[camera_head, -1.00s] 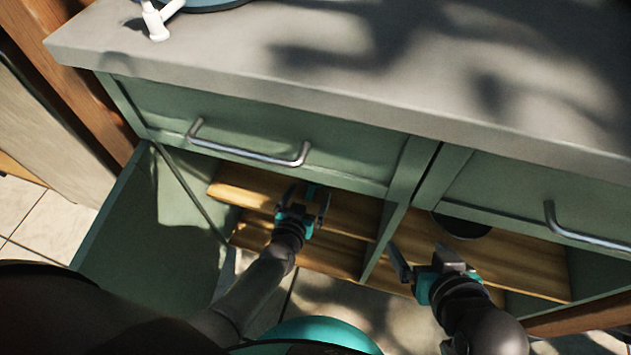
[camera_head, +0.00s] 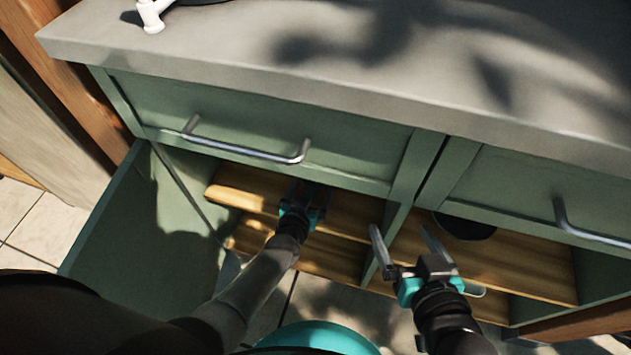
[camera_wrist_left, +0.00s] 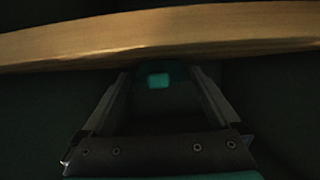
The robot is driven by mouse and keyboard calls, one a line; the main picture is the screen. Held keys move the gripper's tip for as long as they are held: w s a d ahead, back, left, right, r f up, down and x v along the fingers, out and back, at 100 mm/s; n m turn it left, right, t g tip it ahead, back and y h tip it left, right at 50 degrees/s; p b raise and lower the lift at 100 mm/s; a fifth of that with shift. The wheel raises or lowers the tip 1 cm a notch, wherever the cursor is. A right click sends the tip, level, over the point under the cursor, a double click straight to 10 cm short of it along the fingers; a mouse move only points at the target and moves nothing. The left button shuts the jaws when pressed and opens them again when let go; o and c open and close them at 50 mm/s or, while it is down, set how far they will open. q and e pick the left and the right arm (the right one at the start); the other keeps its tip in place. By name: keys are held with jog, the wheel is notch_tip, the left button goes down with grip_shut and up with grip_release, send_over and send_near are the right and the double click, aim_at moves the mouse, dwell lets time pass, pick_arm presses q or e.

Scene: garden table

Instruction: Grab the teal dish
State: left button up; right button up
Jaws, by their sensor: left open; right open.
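In the left wrist view a small teal patch on a dark rounded shape, seemingly the teal dish (camera_wrist_left: 158,80), lies between my fingertips, just below the shelf edge. It is too dark to tell its full shape or whether a finger touches it. In the head view I cannot make the dish out behind my gripper. My left gripper (camera_head: 308,192) is open and reaches into the left cabinet at the wooden shelf; it also shows in the left wrist view (camera_wrist_left: 155,80). My right gripper (camera_head: 402,230) is open and empty in front of the divider and right compartment.
The upper wooden shelf (camera_head: 238,189) is close to my left gripper. An open green door (camera_head: 130,225) stands at the left. A dark round vessel (camera_head: 465,227) sits on the right shelf. Drawer handles (camera_head: 245,150) stick out above, under the grey countertop (camera_head: 220,45).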

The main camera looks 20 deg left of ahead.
pick_arm(q)
grip_shut()
dwell(0.6)
dwell(0.3)
